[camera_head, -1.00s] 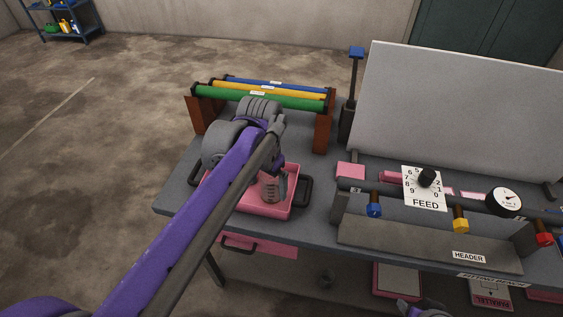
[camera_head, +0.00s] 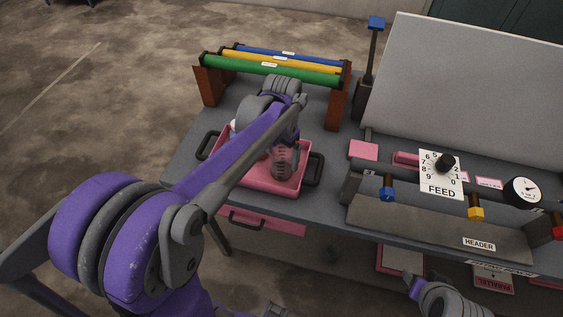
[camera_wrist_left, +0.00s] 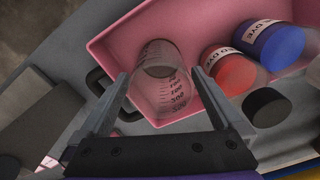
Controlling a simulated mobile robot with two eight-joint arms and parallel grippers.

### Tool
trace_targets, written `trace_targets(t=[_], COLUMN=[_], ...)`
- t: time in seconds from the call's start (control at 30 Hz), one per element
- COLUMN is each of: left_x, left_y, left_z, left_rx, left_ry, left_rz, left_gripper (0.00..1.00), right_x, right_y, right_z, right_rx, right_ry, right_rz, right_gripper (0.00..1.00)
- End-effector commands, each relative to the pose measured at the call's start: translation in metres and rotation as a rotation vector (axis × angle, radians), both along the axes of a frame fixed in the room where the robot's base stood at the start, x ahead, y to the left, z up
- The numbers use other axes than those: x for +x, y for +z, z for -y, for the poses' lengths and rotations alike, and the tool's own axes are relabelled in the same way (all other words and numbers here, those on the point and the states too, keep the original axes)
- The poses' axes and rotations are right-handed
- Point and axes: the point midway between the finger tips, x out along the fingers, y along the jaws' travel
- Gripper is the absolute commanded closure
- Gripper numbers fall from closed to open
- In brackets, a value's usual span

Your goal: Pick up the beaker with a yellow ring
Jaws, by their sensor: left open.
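A clear beaker (camera_wrist_left: 163,88) with dark graduation marks stands in the pink tray (camera_wrist_left: 117,44); I cannot make out a yellow ring on it. In the head view the beaker (camera_head: 283,166) shows at the tray's right side, partly behind my left wrist. The tray (camera_head: 270,187) sits on the grey bench. My left gripper (camera_wrist_left: 160,76) is open, its fingers on either side of the beaker in the wrist view. I cannot tell whether they touch it. In the head view my arm hides the fingers. My right arm shows at the lower right, without visible fingers.
Red (camera_wrist_left: 230,72) and blue (camera_wrist_left: 270,45) dye jars and a black round item (camera_wrist_left: 267,107) lie beside the beaker in the wrist view. A rack of coloured rollers (camera_head: 272,69) stands behind the tray. The FEED dial plate (camera_head: 440,176) and valve header (camera_head: 430,229) are right.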

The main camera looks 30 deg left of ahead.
Motion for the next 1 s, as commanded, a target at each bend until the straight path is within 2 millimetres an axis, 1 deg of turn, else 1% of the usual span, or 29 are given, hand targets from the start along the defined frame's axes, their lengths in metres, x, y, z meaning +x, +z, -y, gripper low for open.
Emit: trace_targets(t=[0.03,0.1,0.2,0.43,0.57,0.6,0.67,0.7,0.77,0.8,0.87,1.0], left_x=[0.001,0.001,0.0,0.0,0.0,0.0,0.0,0.0,0.0,0.0,0.0,0.0], left_y=[-0.008,-0.017,-0.023,-0.024,-0.024,-0.024,-0.024,-0.024,-0.024,-0.024,-0.024,-0.023], left_z=[-0.001,0.0,0.0,0.0,0.0,0.0,0.0,0.0,0.0,0.0,0.0,0.0], left_rx=[0.0,0.0,0.0,0.0,0.0,0.0,0.0,0.0,0.0,0.0,0.0,0.0], left_ry=[0.0,0.0,0.0,0.0,0.0,0.0,0.0,0.0,0.0,0.0,0.0,0.0], left_rz=[0.0,0.0,0.0,0.0,0.0,0.0,0.0,0.0,0.0,0.0,0.0,0.0], left_gripper=[0.0,0.0,0.0,0.0,0.23,0.31,0.41,0.49,0.59,0.67,0.77,0.79], right_x=[0.0,0.0,0.0,0.0,0.0,0.0,0.0,0.0,0.0,0.0,0.0,0.0], right_y=[0.0,-0.001,-0.001,-0.001,-0.001,-0.001,-0.001,-0.001,-0.001,-0.001,-0.001,-0.001], right_z=[0.0,0.0,0.0,0.0,0.0,0.0,0.0,0.0,0.0,0.0,0.0,0.0], right_rx=[0.0,0.0,0.0,0.0,0.0,0.0,0.0,0.0,0.0,0.0,0.0,0.0], right_ry=[0.0,0.0,0.0,0.0,0.0,0.0,0.0,0.0,0.0,0.0,0.0,0.0], right_rz=[0.0,-0.001,-0.001,-0.001,-0.001,-0.001,-0.001,-0.001,-0.001,-0.001,-0.001,-0.001], right_gripper=[0.5,0.5,0.5,0.5,0.5,0.5,0.5,0.5,0.5,0.5,0.5,0.5])
